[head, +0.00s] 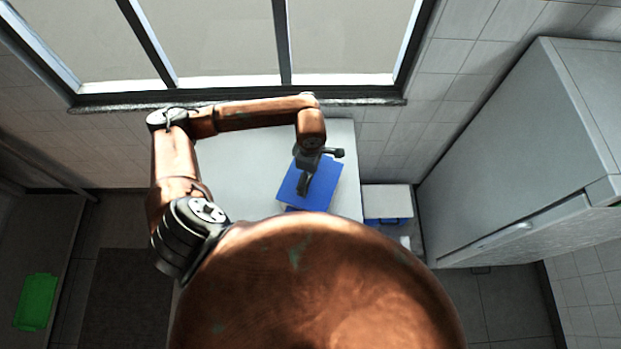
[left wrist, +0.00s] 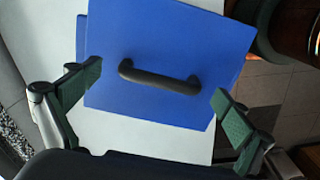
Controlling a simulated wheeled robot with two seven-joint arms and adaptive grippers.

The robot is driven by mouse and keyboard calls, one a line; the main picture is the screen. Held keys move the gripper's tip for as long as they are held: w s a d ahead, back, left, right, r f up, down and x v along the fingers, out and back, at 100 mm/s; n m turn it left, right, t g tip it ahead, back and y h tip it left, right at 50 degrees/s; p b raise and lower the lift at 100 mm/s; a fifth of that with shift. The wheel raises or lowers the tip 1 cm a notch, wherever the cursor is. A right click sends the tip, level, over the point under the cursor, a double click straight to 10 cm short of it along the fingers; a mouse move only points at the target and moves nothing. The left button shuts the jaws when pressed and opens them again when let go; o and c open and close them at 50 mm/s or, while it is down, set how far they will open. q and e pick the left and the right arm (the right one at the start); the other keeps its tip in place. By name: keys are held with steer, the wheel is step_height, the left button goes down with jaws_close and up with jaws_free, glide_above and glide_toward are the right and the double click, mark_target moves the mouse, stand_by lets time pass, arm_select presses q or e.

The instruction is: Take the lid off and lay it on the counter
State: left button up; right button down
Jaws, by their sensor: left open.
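The blue lid (head: 320,187) is on the white counter (head: 235,175) in the head view. In the left wrist view the lid (left wrist: 165,45) is a flat blue square with a dark handle (left wrist: 158,77) across its middle. My left gripper (head: 303,190) is over the lid. In the left wrist view its fingers (left wrist: 158,103) are spread wide on either side of the handle, with no contact visible. My right gripper is not in view.
A white box with blue parts (head: 387,203) stands right of the counter, beside a large grey cabinet (head: 520,150). A window is behind the counter. A green tray (head: 36,301) lies at the far lower left. The counter left of the lid is bare.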

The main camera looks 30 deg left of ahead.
arm_select(q)
steer(key=shift+f, duration=0.35)
steer(key=shift+c, duration=0.2)
steer(key=c, duration=1.3)
